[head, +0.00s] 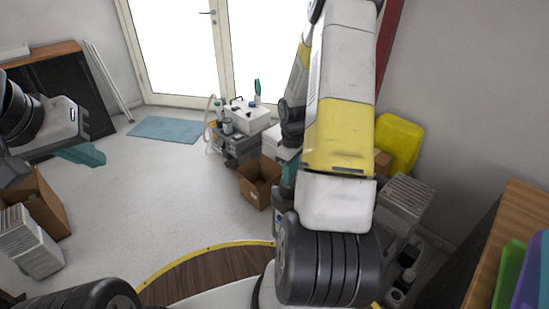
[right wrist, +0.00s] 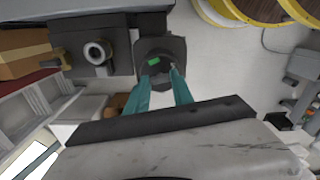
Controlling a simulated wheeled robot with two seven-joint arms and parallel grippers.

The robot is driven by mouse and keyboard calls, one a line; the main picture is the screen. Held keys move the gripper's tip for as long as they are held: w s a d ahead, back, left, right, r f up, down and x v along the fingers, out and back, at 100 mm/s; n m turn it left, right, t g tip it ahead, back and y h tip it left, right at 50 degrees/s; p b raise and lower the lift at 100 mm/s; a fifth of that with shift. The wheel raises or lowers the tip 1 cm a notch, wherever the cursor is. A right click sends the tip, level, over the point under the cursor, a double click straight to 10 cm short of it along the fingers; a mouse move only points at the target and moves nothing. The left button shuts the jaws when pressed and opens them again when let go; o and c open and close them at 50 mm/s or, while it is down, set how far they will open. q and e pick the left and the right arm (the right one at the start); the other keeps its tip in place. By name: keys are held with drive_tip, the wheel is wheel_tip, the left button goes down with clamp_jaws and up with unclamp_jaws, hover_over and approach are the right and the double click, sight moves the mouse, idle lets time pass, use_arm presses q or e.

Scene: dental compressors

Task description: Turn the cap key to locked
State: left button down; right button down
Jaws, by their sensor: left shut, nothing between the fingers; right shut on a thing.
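In the right wrist view, a dark cap key (right wrist: 154,62) with a green mark sits on a dark grey square housing. My right gripper (right wrist: 160,76) has its two teal fingers on either side of the dark key and is shut on it. The lower part of the key is hidden between the fingers. In the head view my right gripper (head: 288,172) is mostly hidden behind my own right arm, and the key cannot be seen there. My left gripper (head: 90,155) is at the left, shut and empty, held over the floor far from the key.
A grey block with a round metal port (right wrist: 97,52) adjoins the housing. In the head view a cardboard box (head: 257,185), a white equipment cart (head: 245,120) and a yellow container (head: 400,145) stand near my right arm. Open floor (head: 160,190) lies in the middle.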

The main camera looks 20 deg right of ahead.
drive_tip(key=m, duration=1.2)
drive_tip(key=shift+m, duration=1.9)
drive_tip(key=c, duration=1.1)
unclamp_jaws()
drive_tip(key=shift+r, duration=0.1)
